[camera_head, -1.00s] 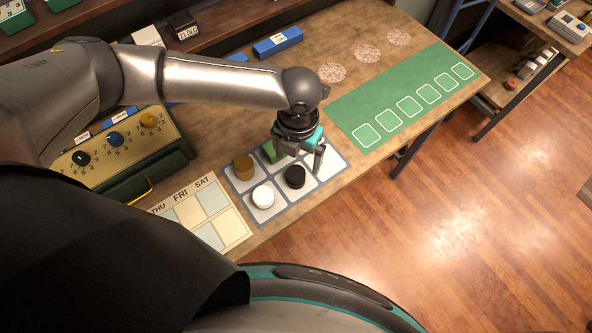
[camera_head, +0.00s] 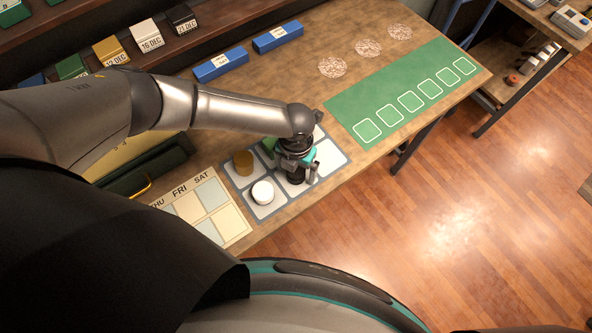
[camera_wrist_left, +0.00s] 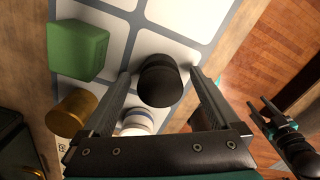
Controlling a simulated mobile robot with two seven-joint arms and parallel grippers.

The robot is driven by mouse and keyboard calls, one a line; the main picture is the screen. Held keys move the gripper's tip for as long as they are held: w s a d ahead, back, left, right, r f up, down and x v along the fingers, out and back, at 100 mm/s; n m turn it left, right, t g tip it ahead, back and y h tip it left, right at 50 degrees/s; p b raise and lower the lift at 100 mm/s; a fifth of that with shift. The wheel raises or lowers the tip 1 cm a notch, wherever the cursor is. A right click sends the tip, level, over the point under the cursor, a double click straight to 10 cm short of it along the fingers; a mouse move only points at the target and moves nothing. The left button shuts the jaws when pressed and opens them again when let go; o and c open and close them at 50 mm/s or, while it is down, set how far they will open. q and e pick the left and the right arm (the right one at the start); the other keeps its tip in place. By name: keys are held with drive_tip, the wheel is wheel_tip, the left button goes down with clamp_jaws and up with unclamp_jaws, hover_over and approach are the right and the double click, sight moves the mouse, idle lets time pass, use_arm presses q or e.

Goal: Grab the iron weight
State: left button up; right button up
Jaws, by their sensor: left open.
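The iron weight seems to be the black cylinder (camera_wrist_left: 160,82) on the grid mat (camera_head: 328,155); in the head view it is mostly hidden beneath my left gripper (camera_head: 297,174). In the left wrist view my left gripper (camera_wrist_left: 159,72) is open, with one finger on each side of the black weight. I cannot tell if either finger touches it. My right gripper (camera_wrist_left: 262,106) shows at the right of that view, over the floor, with its fingers apart and nothing between them.
A white round weight (camera_head: 263,192), a brass cylinder (camera_head: 243,162) and a green block (camera_wrist_left: 77,50) stand close by on the mat. A day calendar (camera_head: 205,210) lies to the left. A green mat (camera_head: 405,95) and blue boxes (camera_head: 277,38) are farther back.

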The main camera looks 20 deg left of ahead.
use_arm(q)
drive_tip(key=shift+f, duration=0.2)
drive_tip(key=shift+c, duration=0.4)
clamp_jaws()
idle(0.3)
drive_tip(key=shift+w+r, duration=0.1)
drive_tip(key=shift+w, duration=0.05)
